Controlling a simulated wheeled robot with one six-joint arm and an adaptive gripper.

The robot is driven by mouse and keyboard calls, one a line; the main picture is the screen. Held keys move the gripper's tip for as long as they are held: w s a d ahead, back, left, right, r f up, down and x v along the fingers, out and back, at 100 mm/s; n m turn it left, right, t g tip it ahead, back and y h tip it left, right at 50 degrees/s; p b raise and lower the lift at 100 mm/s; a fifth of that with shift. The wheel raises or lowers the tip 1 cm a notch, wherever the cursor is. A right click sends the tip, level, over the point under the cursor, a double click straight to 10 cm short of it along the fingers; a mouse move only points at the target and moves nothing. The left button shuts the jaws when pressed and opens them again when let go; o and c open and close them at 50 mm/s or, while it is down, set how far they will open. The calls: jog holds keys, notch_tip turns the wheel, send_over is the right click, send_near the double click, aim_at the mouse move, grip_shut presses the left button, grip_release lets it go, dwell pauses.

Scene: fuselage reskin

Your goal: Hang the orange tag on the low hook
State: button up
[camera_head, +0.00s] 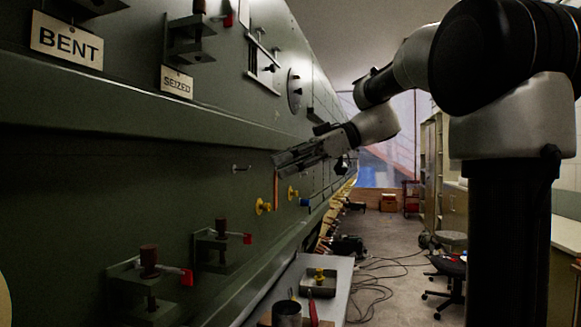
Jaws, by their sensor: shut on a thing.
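The orange tag (276,192) hangs below my gripper's tip as a narrow upright strip, seen nearly edge-on. My gripper (280,161) reaches in from the right toward the green fuselage wall and is shut on the tag's upper end. A small metal hook (241,168) sticks out of the lower wall panel, to the left of the tag in the picture. The tag and the hook are apart in the picture. The tag's top is hidden by the fingers, and the depth gap to the wall is hard to tell.
Yellow knobs (263,206) and a blue one (304,202) project from the wall near the tag. Clamps with red handles (187,277) stick out lower left. A ledge (120,105) runs above. A bench (335,300) with a tray (319,291) and a cup (287,315) stands below.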

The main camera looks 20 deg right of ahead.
jog(key=shift+w+a+f, duration=0.3)
jog(key=shift+w+a, duration=0.45)
jog(key=shift+a, duration=0.3)
jog(key=shift+w+a+f, duration=0.25)
jog(key=shift+w+a, duration=0.55)
jog(key=shift+a, duration=0.3)
jog(key=shift+w+a+f, duration=0.3)
jog(key=shift+w+a, duration=0.45)
jog(key=shift+a, duration=0.3)
jog(key=o, duration=0.9)
